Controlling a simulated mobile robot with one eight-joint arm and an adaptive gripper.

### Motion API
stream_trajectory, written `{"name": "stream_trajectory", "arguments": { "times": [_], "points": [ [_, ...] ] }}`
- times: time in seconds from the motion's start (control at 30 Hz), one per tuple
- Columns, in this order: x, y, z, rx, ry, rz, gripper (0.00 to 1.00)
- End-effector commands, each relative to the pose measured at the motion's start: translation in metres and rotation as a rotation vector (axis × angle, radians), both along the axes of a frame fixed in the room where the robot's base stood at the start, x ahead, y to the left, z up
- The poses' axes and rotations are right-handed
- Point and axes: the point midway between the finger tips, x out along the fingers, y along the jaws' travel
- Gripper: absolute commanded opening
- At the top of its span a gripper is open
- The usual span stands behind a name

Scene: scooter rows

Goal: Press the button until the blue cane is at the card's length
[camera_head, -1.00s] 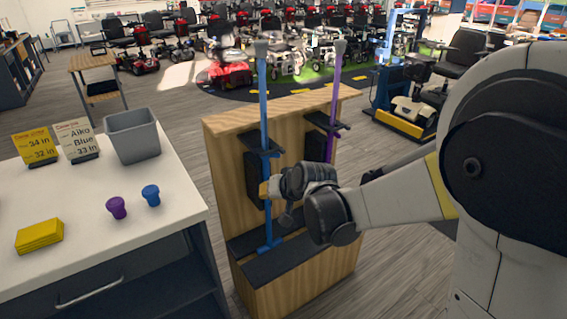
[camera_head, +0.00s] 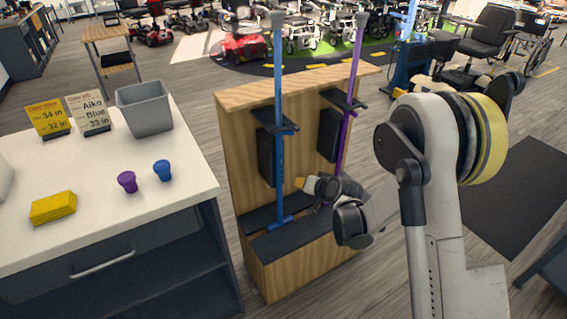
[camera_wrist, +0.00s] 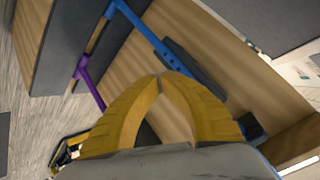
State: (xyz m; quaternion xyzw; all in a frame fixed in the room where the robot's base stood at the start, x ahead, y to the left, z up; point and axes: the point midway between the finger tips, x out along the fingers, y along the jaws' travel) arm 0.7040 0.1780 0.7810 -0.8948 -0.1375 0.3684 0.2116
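The blue cane (camera_head: 279,160) stands upright in a wooden stand (camera_head: 235,130), passing through a dark bracket, with its foot on a dark ledge. It crosses the wrist view diagonally (camera_wrist: 150,38), with small dark spots along it; I cannot tell which is the button. A white card (camera_head: 90,114) reads "Aiko Blue 33 in". My gripper (camera_head: 300,183) is just right of the blue cane's lower part, apart from it. In the wrist view its yellow fingers (camera_wrist: 159,76) meet at the tips with nothing between them.
A purple cane (camera_head: 350,110) stands behind to the right. A yellow card (camera_head: 48,118) reads "34 in" and "32 in".

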Motion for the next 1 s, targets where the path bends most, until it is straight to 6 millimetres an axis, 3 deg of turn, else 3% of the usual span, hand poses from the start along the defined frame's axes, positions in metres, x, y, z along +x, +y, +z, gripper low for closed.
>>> {"name": "stream_trajectory", "arguments": {
  "times": [0.17,0.7,1.0],
  "points": [
    [0.007,0.005,0.000,-0.001,-0.001,0.001,0.00],
    [0.063,0.044,0.000,-0.001,0.000,0.001,0.00],
    [0.072,0.051,0.000,-0.001,0.000,-0.001,0.00]
  ]
}}
